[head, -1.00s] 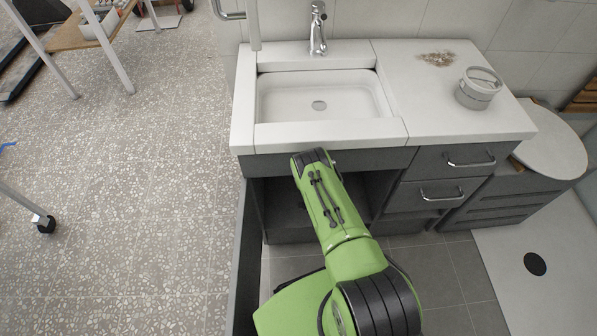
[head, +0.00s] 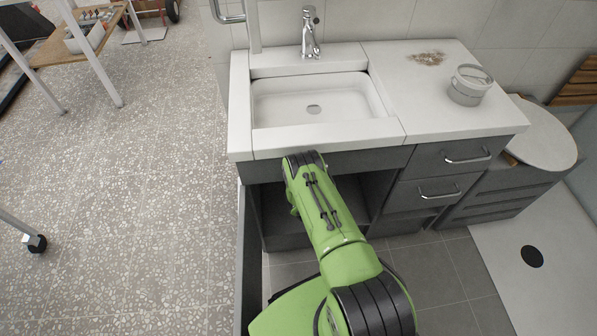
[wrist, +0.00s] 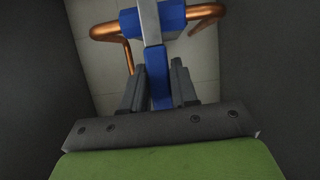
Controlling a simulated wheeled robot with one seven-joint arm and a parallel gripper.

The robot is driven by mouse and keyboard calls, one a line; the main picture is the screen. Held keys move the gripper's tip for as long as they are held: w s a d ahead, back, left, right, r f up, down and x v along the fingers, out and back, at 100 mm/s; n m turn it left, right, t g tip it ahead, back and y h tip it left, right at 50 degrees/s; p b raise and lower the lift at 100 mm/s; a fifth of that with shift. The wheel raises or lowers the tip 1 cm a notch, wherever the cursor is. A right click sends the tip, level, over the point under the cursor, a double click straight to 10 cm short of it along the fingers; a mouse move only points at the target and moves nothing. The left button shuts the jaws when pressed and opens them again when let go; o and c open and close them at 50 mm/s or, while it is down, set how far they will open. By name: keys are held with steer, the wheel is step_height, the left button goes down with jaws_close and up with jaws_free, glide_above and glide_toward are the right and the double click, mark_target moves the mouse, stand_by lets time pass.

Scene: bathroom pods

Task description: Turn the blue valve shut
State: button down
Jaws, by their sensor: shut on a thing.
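In the wrist view, the blue valve has a blue body (wrist: 178,14) between copper pipes, with a light grey bar (wrist: 150,22) across its front. Its blue lever (wrist: 159,92) runs down from the bar between the two dark fingers of my gripper (wrist: 158,68). My gripper is shut on this lever, one finger on each side. In the head view, my green arm reaches into the open cabinet below the sink (head: 318,100). The gripper and valve are hidden there under the counter.
The dark cabinet walls (wrist: 270,60) stand close on both sides of my gripper. Copper pipe (wrist: 108,30) bends out at left and right of the valve. Drawers (head: 440,175) are right of the open bay.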

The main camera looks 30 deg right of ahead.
steer(key=c, duration=1.1)
jaws_free()
steer(key=shift+w+r, duration=0.2)
steer(key=shift+o, duration=0.7)
steer(key=shift+s+f, duration=0.1)
steer(key=p+v, duration=0.8)
steer(key=v, duration=0.7)
steer(key=shift+s+a+r, duration=0.2)
steer(key=shift+s, duration=0.1)
